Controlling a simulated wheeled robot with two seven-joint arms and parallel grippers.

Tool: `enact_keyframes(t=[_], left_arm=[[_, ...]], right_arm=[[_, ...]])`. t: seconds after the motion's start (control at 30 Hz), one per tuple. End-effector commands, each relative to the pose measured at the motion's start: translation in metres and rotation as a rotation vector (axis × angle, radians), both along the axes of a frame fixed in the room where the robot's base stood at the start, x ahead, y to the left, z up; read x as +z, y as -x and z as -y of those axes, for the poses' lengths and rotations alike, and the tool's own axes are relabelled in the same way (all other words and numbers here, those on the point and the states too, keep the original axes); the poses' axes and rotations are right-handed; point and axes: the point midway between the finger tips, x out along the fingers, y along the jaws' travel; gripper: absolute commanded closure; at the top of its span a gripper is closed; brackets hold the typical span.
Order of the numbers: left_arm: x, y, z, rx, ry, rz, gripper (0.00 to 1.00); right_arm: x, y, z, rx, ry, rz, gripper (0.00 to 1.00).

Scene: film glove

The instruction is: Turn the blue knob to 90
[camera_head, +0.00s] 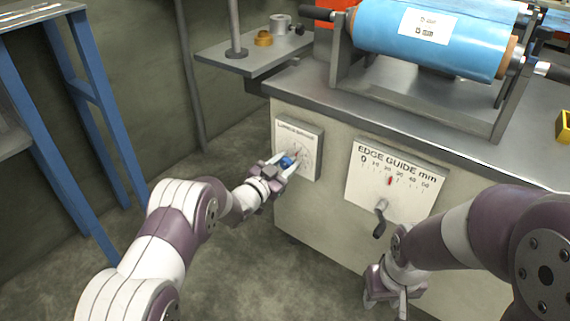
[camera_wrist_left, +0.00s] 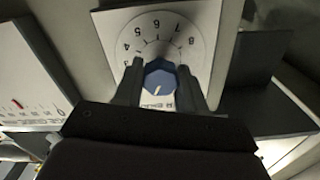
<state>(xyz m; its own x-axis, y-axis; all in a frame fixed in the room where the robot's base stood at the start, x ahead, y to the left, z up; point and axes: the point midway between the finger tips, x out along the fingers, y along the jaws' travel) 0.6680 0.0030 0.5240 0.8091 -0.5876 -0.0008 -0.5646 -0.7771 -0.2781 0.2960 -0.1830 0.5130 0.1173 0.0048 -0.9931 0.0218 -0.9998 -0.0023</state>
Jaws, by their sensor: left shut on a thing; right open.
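The blue knob (camera_head: 287,161) sits on a white dial panel (camera_head: 311,140) on the front of the grey machine cabinet. In the left wrist view, the knob (camera_wrist_left: 160,79) is faceted and carries a short white pointer line. Numbers from 3 to 8 show around it on the dial (camera_wrist_left: 196,54); the rest is hidden by my gripper. My left gripper (camera_head: 282,165) is shut on the knob, one finger on each side, as also seen in the left wrist view (camera_wrist_left: 160,88). My right gripper (camera_head: 388,300) is open and empty, low in front of the cabinet.
An edge guide panel (camera_head: 399,178) with a red pointer and a dark-handled crank (camera_head: 380,222) is right of the dial. A blue roll (camera_head: 435,35) rests in a frame on top. A shelf (camera_head: 245,58) juts out left. Blue posts (camera_head: 92,150) stand at far left.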

Motion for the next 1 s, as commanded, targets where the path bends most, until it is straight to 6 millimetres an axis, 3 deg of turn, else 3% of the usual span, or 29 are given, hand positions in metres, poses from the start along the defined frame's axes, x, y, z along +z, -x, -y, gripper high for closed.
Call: enact_keyframes(t=[1.0], left_arm=[[-0.003, 0.001, 0.002, -0.001, -0.726, 0.530, 0.90]], right_arm=[[-0.018, 0.000, 0.000, 0.000, 0.000, 0.000, 0.57]])
